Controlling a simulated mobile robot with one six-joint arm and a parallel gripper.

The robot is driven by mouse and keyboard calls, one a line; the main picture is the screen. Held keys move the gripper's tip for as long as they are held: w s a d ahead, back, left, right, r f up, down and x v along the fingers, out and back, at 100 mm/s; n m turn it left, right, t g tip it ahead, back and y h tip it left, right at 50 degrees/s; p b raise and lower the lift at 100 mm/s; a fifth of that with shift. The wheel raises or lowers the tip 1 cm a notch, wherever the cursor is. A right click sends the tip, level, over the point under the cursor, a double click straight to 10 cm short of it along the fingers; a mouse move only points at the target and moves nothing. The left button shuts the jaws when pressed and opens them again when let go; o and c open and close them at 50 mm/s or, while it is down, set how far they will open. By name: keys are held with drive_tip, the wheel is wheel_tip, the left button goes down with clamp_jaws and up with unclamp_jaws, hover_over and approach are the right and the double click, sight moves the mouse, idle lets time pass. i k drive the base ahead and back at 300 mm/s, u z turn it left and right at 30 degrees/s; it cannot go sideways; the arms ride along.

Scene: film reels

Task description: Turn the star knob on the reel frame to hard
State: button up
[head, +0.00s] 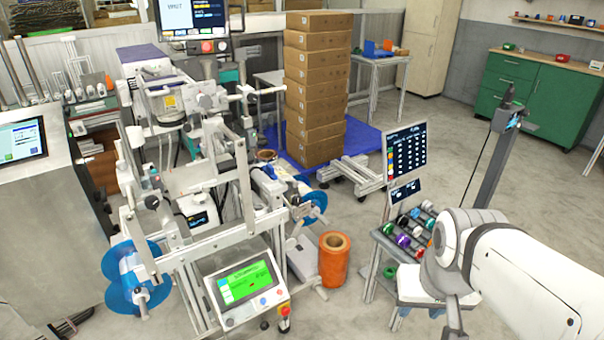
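The reel frame (225,238) is a pale grey metal stand left of centre in the head view, crowded with bars, rollers and brackets. A large blue reel (118,270) sits at its lower left, and a smaller blue reel (318,203) at its right side. Several small dark knobs and round ends show on it; I cannot tell which is the star knob or how it is turned. My white arm reaches in from the lower right, well apart from the frame. My gripper is not visible.
A control panel with a green screen (245,282) fronts the frame. An orange roll (334,270) stands on the floor to its right. A rack of coloured spools (408,230) is beside my arm. Stacked cartons (313,90) stand behind. Open floor lies at the right rear.

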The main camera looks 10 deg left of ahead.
sight(297, 200)
drive_tip(key=u, duration=1.15)
drive_tip(key=i, duration=1)
